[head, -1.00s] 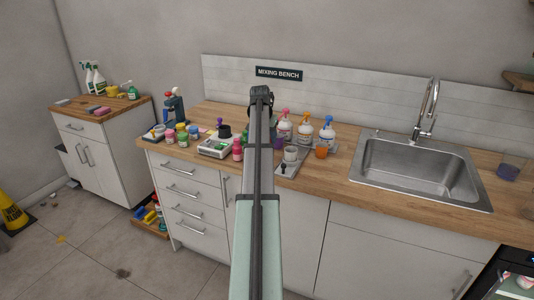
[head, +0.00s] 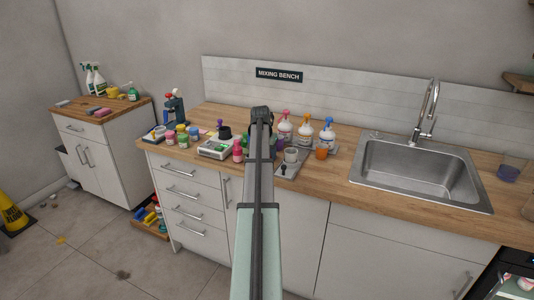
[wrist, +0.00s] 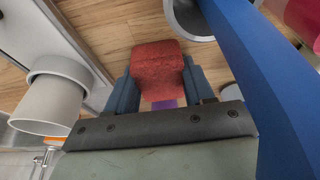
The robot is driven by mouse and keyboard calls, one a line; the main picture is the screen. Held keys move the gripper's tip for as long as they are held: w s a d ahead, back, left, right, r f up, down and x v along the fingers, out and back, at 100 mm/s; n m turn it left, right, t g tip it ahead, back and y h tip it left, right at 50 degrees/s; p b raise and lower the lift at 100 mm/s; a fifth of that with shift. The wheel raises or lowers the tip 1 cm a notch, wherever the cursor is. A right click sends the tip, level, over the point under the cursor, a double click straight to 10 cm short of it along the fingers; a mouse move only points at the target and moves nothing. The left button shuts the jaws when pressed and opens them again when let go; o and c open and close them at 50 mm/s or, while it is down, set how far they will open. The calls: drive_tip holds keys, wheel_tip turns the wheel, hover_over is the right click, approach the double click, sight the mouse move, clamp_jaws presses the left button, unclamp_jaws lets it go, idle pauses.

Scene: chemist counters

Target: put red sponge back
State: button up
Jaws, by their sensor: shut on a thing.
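The red sponge (wrist: 158,66) is between the two fingers of my gripper (wrist: 158,88) in the wrist view. The gripper is shut on it, and the sponge's textured face shows above the wooden worktop. In the head view my arm hides the gripper and the sponge; they are behind the arm's far end over the mixing bench (head: 350,184). A pink, sponge-like block (head: 102,112) lies on the side counter (head: 72,104) at the left.
Close around the gripper in the wrist view are a white cup (wrist: 48,105), a grey round rim (wrist: 190,18) and a large blue object (wrist: 262,80). Pump bottles (head: 304,131) stand right of my arm, a scale (head: 215,149) left. The sink (head: 420,170) is farther right.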

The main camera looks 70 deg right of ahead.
drive_tip(key=o, duration=1)
drive_tip(key=v, duration=1.2)
drive_tip(key=shift+r, duration=0.15)
